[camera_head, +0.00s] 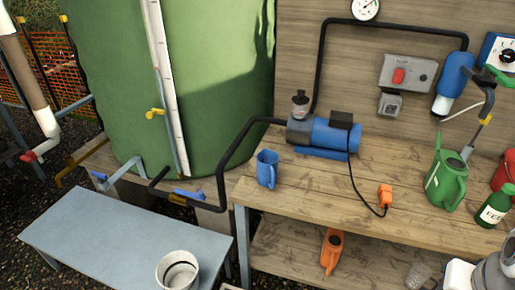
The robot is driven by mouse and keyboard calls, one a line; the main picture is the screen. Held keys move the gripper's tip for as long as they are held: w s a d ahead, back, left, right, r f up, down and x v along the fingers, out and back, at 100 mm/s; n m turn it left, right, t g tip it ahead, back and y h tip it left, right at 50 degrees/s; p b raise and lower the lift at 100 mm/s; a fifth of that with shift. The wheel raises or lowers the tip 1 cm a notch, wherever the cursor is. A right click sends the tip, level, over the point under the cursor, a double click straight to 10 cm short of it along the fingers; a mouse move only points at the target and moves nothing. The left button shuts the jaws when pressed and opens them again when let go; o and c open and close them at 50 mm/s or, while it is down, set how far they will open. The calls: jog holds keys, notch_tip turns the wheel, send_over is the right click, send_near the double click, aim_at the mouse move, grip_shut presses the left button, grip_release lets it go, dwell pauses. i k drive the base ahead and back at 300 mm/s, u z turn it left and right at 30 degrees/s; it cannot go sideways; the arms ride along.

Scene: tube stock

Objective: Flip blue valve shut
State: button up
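A blue valve handle (189,194) sits on the dark pipe low in front of the green tank, beside a brass-coloured valve body. The lever looks roughly in line with the pipe, but it is small and I cannot be sure. A second, smaller blue handle (99,177) shows further left on a grey pipe by the tank's foot.
A grey metal bench (120,240) with a white bucket (177,271) stands in front of the valves. The wooden workbench (310,195) holds a blue pump (325,134), a blue jug (267,169) and a green watering can (446,180). A black hose (231,150) rises from the valve pipe.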

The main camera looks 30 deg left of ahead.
aim_at(201, 195)
jog(key=u, duration=3.35)
jog(key=k, duration=0.95)
jog(key=z, duration=1.05)
jog(key=i, duration=1)
jog(key=z, duration=0.1)
jog(key=k, duration=0.15)
jog(key=u, duration=0.15)
